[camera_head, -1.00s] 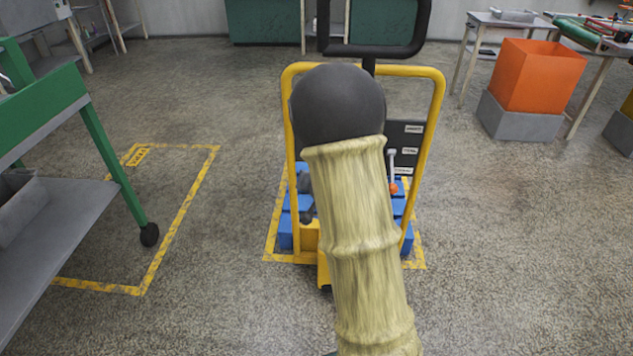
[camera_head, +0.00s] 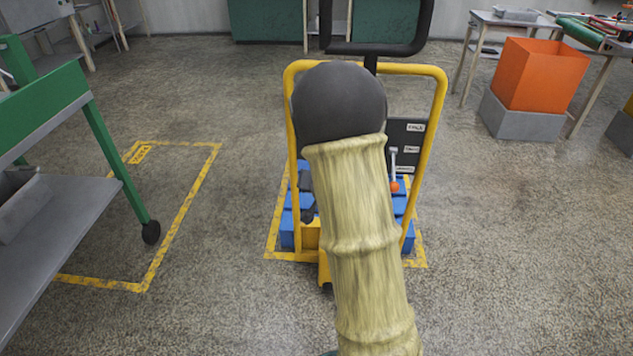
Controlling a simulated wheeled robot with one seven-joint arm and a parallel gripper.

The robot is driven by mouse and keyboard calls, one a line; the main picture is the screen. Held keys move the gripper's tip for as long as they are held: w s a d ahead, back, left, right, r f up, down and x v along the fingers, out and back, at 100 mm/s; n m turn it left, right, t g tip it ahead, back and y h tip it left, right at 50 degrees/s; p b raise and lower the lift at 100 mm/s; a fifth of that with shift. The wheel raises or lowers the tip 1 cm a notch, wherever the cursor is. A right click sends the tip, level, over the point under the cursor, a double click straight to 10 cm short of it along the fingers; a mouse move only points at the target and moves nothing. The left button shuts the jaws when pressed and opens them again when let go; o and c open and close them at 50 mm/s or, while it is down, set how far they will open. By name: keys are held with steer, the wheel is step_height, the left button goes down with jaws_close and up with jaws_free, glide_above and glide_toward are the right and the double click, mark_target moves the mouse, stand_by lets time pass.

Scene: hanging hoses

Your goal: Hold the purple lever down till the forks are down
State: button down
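A pallet-truck-like machine with a yellow tube frame (camera_head: 436,110) stands straight ahead. My arm, with a black joint and a pale yellow sleeve, covers its middle. A small lever with a pale shaft and an orange-red end (camera_head: 394,170) shows right of the arm, beside a dark panel (camera_head: 408,133) with several white labels too small to read. No purple lever is visible. My gripper is not discernible; the arm hides that area. Blue parts (camera_head: 287,236) sit low behind the frame. The forks cannot be made out, so their height cannot be told.
A green-framed cart (camera_head: 118,165) stands at left beside a yellow floor marking (camera_head: 180,235). An orange bin (camera_head: 540,75) on a grey base and tables stand at the back right. The floor at right front is clear.

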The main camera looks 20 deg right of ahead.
steer(key=shift+w+d+r, duration=0.15)
steer(key=shift+d+r, duration=0.05)
stand_by(1.0)
